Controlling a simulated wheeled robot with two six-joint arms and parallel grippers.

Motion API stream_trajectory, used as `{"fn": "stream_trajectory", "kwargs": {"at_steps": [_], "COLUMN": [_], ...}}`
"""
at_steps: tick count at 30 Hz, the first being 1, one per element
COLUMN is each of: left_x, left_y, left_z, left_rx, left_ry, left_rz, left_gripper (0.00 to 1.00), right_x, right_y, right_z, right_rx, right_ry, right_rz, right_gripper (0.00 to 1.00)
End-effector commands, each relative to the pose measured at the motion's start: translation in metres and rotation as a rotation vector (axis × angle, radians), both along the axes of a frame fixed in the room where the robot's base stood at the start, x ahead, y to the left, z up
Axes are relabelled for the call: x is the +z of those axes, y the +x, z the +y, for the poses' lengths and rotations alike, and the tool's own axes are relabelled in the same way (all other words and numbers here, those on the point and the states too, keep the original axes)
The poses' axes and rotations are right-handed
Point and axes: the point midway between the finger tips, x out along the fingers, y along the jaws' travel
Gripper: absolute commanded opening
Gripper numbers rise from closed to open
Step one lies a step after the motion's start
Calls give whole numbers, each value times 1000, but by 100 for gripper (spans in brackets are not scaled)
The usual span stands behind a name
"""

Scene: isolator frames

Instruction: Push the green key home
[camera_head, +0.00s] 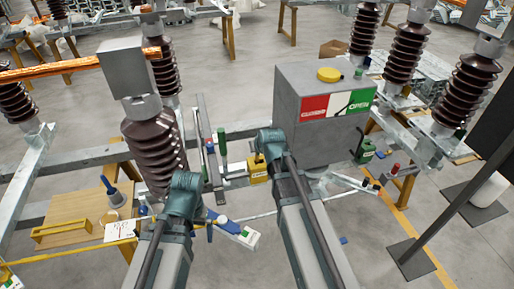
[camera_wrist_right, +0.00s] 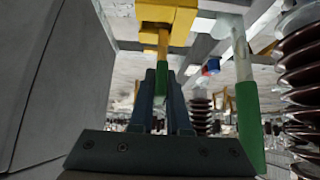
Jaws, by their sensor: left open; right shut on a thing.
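The green key (camera_wrist_right: 160,84) is in the right wrist view, just under a yellow lock block (camera_wrist_right: 166,18), on a yellow stem from it. My right gripper (camera_wrist_right: 161,92) is shut on the key from below. Whether the key is fully in the block cannot be told. In the head view the yellow block (camera_head: 258,168) stands left of the grey cabinet, beside the end of my right arm, which hides the key. My left gripper (camera_head: 186,192) is open in front of the brown insulator, apart from the lock; its fingertips are hard to make out.
A grey cabinet (camera_head: 300,92) with a red and green label stands right of the lock. A green-handled lever (camera_head: 222,142) stands close left of it, also in the wrist view (camera_wrist_right: 249,125). A ribbed brown insulator (camera_head: 155,150) is left. A wooden table (camera_head: 75,210) is lower left.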

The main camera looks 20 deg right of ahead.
Motion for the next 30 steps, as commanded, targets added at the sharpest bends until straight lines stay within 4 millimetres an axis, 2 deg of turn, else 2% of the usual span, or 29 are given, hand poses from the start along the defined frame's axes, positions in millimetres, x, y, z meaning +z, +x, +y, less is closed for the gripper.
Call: {"fn": "stream_trajectory", "kwargs": {"at_steps": [30], "left_x": [-31], "left_y": [0], "left_z": [0], "left_rx": [0], "left_ry": [0], "left_rz": [0], "left_gripper": [100], "right_x": [-31], "right_y": [0], "right_z": [0], "right_rx": [0], "right_ry": [0], "right_rz": [0], "right_gripper": [0]}}
